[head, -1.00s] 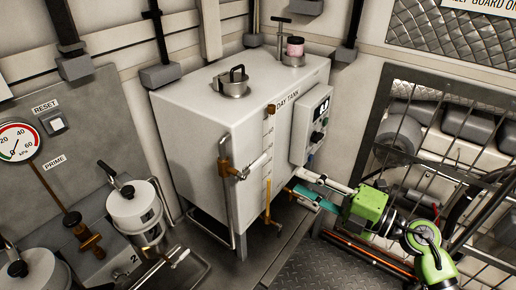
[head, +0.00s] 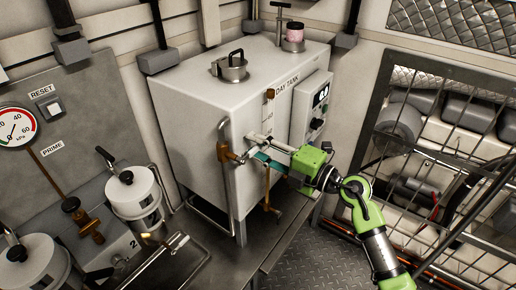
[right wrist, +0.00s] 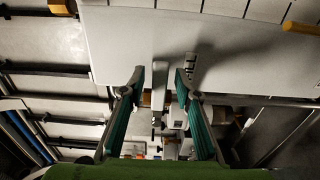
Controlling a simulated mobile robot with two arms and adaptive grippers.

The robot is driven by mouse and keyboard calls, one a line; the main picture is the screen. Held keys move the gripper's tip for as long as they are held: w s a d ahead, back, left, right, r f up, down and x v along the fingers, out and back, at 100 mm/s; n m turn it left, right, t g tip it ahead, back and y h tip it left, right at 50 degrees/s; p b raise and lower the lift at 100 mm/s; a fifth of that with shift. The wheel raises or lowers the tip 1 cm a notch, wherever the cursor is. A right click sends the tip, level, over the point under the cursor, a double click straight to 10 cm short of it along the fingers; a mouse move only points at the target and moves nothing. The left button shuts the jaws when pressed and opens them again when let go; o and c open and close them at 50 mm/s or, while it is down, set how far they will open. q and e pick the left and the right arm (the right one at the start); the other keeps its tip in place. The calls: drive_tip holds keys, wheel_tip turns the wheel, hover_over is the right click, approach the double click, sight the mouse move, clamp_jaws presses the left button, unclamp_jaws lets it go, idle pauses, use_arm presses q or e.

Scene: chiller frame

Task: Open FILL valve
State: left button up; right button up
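A brass valve (head: 228,153) sits on the vertical pipe at the front corner of the white day tank (head: 205,115). In the right wrist view the fingers (right wrist: 160,76) stand apart, with a narrow pale bar (right wrist: 157,122), perhaps the lever, and a bit of brass showing in the gap. I cannot tell whether they touch. My left gripper is not in view.
A control box (head: 311,110) is on the tank's right side, close behind my right gripper. A lower brass fitting (head: 267,203) hangs below it. White canisters (head: 134,193) and a gauge panel (head: 72,115) are at left. A wire cage (head: 440,150) stands at right.

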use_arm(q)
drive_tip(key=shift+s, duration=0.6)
use_arm(e)
clamp_jaws()
drive_tip(key=shift+r, duration=0.1)
